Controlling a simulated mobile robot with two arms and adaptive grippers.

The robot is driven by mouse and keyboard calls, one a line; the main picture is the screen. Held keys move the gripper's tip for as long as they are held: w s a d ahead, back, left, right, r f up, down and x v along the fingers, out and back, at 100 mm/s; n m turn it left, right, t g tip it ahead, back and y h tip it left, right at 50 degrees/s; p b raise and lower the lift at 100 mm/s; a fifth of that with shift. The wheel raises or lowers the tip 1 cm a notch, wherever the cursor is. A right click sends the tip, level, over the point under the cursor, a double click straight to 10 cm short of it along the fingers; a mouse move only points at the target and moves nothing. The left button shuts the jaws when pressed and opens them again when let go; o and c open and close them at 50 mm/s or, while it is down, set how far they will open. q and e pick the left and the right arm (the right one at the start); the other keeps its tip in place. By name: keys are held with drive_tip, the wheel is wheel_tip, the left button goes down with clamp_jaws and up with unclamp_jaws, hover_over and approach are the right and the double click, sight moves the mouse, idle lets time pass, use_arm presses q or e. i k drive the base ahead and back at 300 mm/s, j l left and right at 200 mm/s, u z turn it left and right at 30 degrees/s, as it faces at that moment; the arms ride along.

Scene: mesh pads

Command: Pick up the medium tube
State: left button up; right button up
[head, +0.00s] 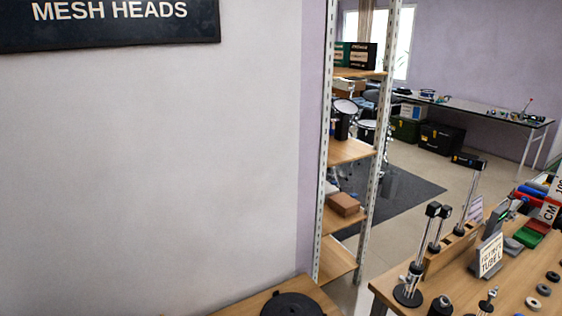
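Several silver tubes with black heads stand upright at the left side of a wooden table at the lower right. The tallest tube (471,195) stands at the far end of a wooden rack (448,256). Two shorter tubes, a rear one (440,228) and a front one (422,240), stand close together nearer to me. The front one rises over a round black base (407,296). I cannot tell for sure which is the medium tube. A white sign (491,256) reading "TUBE L" stands beside the rack. Neither gripper is in view.
The wooden table (385,288) also holds dark rings (532,303), a green block (527,237) and other small parts. A metal-post shelf (350,150) stands left of it. A second wooden surface (250,304) with a black disc (292,304) is at the bottom. Floor shows between them.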

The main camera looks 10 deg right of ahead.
sight(433, 208)
drive_tip(key=z, duration=1.4)
